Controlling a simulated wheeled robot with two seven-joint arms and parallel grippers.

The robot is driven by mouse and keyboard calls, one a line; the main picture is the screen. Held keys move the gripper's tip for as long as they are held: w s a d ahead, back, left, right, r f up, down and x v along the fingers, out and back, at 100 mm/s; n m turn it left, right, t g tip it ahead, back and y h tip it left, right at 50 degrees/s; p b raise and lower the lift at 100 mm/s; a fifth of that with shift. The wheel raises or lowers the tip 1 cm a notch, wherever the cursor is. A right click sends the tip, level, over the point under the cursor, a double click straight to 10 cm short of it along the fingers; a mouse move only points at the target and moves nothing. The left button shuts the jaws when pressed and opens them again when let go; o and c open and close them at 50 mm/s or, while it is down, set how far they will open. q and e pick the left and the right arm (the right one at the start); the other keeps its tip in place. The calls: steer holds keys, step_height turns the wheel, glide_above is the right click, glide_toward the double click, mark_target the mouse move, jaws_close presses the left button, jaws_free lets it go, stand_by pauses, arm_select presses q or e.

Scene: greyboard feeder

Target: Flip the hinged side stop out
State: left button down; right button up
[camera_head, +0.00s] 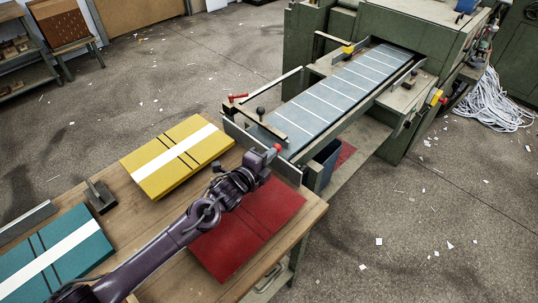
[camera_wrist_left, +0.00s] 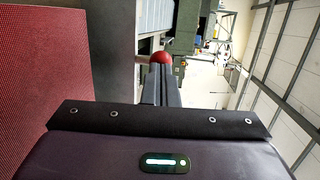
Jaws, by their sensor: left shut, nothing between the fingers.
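The feeder bed (camera_head: 335,95) is a grey-blue strip with white cross lines, running back into a green machine. A red ball knob (camera_head: 277,148) sits at its near end, by a metal plate (camera_head: 287,171); I take this to be the side stop, but its hinge and exact shape are hidden. My left gripper (camera_head: 270,154) is shut and empty, right by the knob. In the left wrist view the red ball (camera_wrist_left: 161,57) shows just beyond the shut fingertips (camera_wrist_left: 161,68); I cannot tell whether they touch. My right gripper is out of view.
A red board stack (camera_head: 273,208) lies under my left arm on the wooden table. A yellow stack (camera_head: 177,155) and a teal stack (camera_head: 60,250) lie further left. A red lever (camera_head: 238,97) and a rail with a black knob (camera_head: 261,112) stand at the feeder's left side.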

arm_select(q)
steer(key=w+d+g+y+p, duration=0.1)
steer(key=w+d+r+g+y+p, duration=0.1)
steer(key=w+d+g+p, duration=0.1)
steer(key=p, duration=0.1)
steer(key=shift+w+d+r+m+y, duration=0.2)
steer(key=shift+d+r+m+y, duration=0.1)
steer(key=shift+r+y, duration=0.1)
steer(key=shift+w+d+f+g+y+b, duration=0.3)
steer(key=shift+w+d+g+y+b, duration=0.15)
steer(key=shift+w+d+g+b, duration=0.15)
steer(key=shift+w+d+f+g+y+b, duration=0.25)
steer(key=shift+w+d+g+y+b, duration=0.25)
steer(key=shift+w+d+g, duration=0.15)
steer(key=shift+r, duration=0.2)
